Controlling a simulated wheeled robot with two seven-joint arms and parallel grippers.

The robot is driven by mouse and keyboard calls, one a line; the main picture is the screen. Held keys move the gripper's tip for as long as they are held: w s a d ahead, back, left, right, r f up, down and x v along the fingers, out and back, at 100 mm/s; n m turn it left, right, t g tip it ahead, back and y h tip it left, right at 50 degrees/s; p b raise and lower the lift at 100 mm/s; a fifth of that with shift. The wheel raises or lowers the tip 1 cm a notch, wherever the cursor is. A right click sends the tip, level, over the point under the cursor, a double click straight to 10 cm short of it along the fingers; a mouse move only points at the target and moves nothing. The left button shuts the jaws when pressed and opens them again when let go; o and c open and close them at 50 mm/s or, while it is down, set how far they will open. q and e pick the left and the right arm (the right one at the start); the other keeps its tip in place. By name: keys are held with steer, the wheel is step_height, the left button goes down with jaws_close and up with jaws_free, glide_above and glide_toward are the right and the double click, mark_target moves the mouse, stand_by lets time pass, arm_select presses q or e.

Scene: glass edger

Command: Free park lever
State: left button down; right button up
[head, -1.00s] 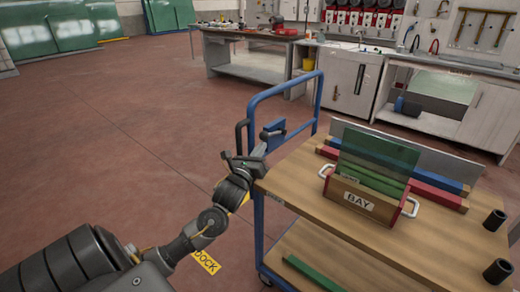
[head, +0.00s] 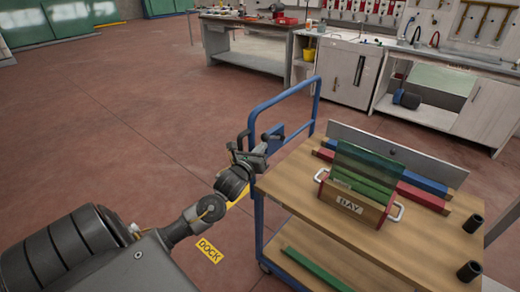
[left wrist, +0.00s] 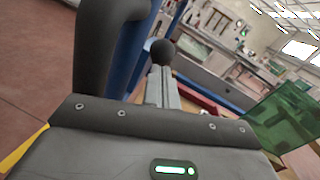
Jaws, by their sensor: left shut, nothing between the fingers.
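A blue hand cart (head: 258,225) stands ahead with a wooden top (head: 290,190). Beside its blue push handle (head: 285,97) is a small blue plate (head: 275,140). A dark lever-like part (head: 272,134) shows in front of that plate. In the left wrist view, a round black knob (left wrist: 162,49) shows just beyond my fingers; I take it for the lever's end. My left gripper (head: 256,156) is shut and empty, at the handle end of the cart. It also shows in the left wrist view (left wrist: 160,88). Contact with the knob cannot be told. My right gripper is not in view.
A curved black part (left wrist: 100,50) stands close left of my fingers in the wrist view. A wooden BAY box (head: 350,205) holding green glass stands on the cart top. A yellow DOCK label (head: 210,250) lies on the floor. Open floor lies left of the cart.

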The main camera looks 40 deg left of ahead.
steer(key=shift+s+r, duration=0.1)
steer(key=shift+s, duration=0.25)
arm_select(q)
steer(key=f+b+v, duration=0.1)
steer(key=f+v, duration=0.2)
steer(key=v, duration=0.9)
steer(key=shift+s+d+b, duration=0.25)
steer(key=shift+s+b, duration=0.05)
steer(key=shift+s, duration=0.1)
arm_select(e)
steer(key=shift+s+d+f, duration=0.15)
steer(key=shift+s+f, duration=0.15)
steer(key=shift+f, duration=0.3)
arm_select(q)
steer(key=shift+f, duration=0.1)
